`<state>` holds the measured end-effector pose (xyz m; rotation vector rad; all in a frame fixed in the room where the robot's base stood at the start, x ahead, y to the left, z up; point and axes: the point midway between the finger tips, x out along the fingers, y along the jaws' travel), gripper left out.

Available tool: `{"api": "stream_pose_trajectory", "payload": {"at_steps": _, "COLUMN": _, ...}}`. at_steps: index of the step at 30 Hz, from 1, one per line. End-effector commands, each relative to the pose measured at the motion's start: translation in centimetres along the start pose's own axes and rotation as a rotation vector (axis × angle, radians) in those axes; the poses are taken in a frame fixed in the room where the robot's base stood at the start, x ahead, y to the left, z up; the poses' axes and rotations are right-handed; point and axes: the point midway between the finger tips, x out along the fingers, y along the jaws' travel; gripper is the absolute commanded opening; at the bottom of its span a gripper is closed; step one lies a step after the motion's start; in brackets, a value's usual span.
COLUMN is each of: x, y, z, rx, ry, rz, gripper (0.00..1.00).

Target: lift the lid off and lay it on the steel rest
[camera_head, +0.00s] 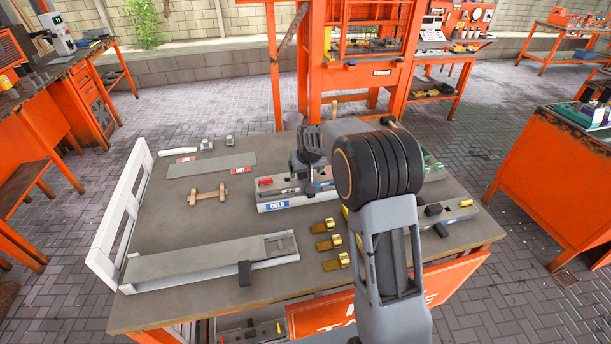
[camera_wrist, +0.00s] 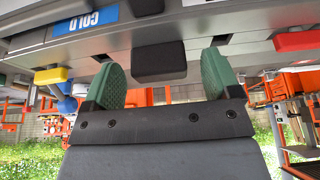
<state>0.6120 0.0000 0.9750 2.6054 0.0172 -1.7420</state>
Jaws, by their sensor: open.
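My gripper is open in the wrist view (camera_wrist: 158,78), with its two green fingertips on either side of a black block (camera_wrist: 158,62). The block juts from a long grey body (camera_wrist: 215,25), and small gaps seem to show beside it. Contact cannot be told. The grey body and a blue COLD label appear upside down there. In the head view my arm hides most of the gripper above the COLD trough (camera_head: 290,204). A flat grey plate (camera_head: 212,165) with red-and-white end marks lies at the back left. Which piece is the lid or steel rest is not clear.
A long grey channel (camera_head: 200,266) with a black tab (camera_head: 245,273) lies at the front left. Several brass clips (camera_head: 330,243) sit near the middle front. A wooden piece (camera_head: 209,195) lies behind the channel. A white frame (camera_head: 122,215) edges the left side.

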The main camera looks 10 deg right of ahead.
Motion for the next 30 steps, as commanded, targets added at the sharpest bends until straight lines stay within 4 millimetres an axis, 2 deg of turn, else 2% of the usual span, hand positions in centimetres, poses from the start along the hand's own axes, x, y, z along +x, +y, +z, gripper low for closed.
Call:
{"api": "stream_pose_trajectory", "payload": {"at_steps": 6, "x": 0.05, "y": -0.01, "z": -0.01, "rx": 0.000, "ry": 0.001, "rz": 0.000, "gripper": 0.83}}
{"api": "stream_pose_trajectory", "payload": {"at_steps": 27, "x": 0.02, "y": 0.00, "z": -0.01, "rx": 0.000, "ry": 0.000, "rz": 0.000, "gripper": 0.16}}
{"api": "stream_pose_trajectory", "payload": {"at_steps": 30, "x": -0.07, "y": 0.01, "z": -0.09, "rx": 0.000, "ry": 0.003, "rz": 0.000, "gripper": 0.10}}
